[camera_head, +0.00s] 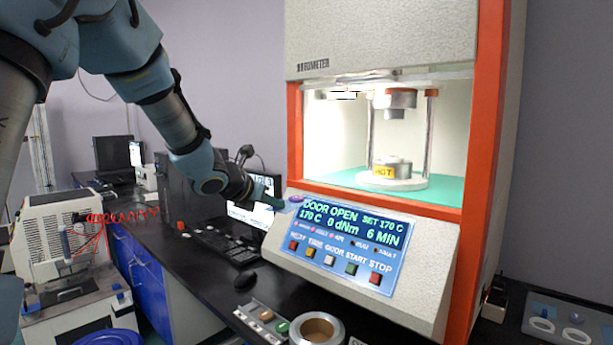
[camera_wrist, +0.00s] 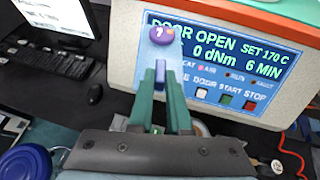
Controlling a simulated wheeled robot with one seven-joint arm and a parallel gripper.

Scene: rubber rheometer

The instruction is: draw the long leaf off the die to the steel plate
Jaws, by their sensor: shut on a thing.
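My gripper (camera_head: 285,203) is in front of the rheometer, at the upper left of its control panel. In the wrist view my gripper (camera_wrist: 160,88) has its green fingers shut on a purple piece (camera_wrist: 161,35) with a rounded, marked end. The purple piece also shows in the head view (camera_head: 296,198). The lower die (camera_head: 393,163) with a yellow HOT label stands in the open chamber, below the upper die (camera_head: 396,99). My gripper is outside the chamber. I cannot make out a long leaf on the die, nor surely identify the steel plate.
The control panel (camera_head: 345,237) reads DOOR OPEN. An orange frame (camera_head: 480,150) edges the chamber. A narrow tray (camera_head: 246,315) with small tan and green pieces and a tape-like ring (camera_head: 318,330) are on the dark bench. A mouse (camera_head: 245,280) and keyboard (camera_head: 222,243) lie left.

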